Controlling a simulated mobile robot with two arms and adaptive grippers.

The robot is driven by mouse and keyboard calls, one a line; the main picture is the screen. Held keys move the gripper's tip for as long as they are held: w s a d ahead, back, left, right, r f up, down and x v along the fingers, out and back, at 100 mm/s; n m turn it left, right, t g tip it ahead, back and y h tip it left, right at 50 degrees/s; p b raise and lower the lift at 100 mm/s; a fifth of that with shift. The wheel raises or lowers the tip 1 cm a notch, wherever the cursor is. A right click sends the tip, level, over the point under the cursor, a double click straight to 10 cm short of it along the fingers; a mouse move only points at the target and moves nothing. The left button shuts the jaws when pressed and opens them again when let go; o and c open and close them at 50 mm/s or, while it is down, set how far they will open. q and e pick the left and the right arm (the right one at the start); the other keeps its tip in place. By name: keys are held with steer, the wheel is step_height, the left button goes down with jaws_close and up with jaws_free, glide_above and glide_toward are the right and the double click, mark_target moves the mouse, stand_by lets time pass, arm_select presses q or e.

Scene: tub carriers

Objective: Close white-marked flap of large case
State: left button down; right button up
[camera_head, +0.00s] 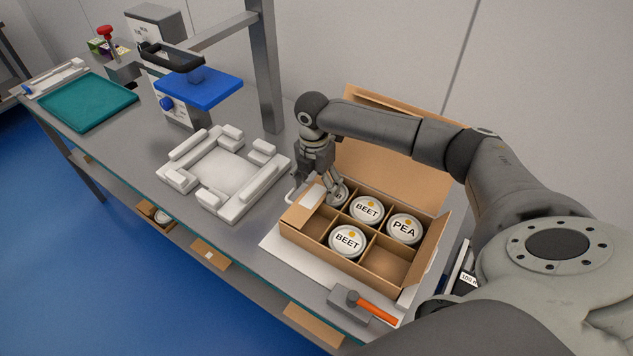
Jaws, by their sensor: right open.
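The large case (335,265) is an open cardboard box with dividers, standing on a pale board. The white-marked flap (312,196) is at its left end, with a white patch near the gripper; its exact angle is hard to tell. My right gripper (335,197) is open, pointing down at the case's back left corner, over a tub there and just right of the white patch. I cannot tell whether it touches the tub or flap. Tubs labelled BEET (367,209), PEA (404,228) and BEET (346,240) sit in compartments; the front right compartment is empty. My left gripper is not in view.
The tall back flap (390,180) and the right flap (437,250) stand up. A tool with an orange handle (377,312) lies at the front edge. A white fixture (225,172), a teal tray (88,101) and a blue-plated device (205,90) are left. A metal post rises behind.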

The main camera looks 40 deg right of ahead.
steer(key=shift+f, duration=0.1)
steer(key=shift+c, duration=1)
steer(key=c, duration=0.8)
steer(key=shift+p, duration=0.65)
steer(key=shift+c, duration=0.3)
steer(key=shift+t, duration=0.3)
steer(key=o, duration=1.1)
steer(key=shift+c, duration=0.2)
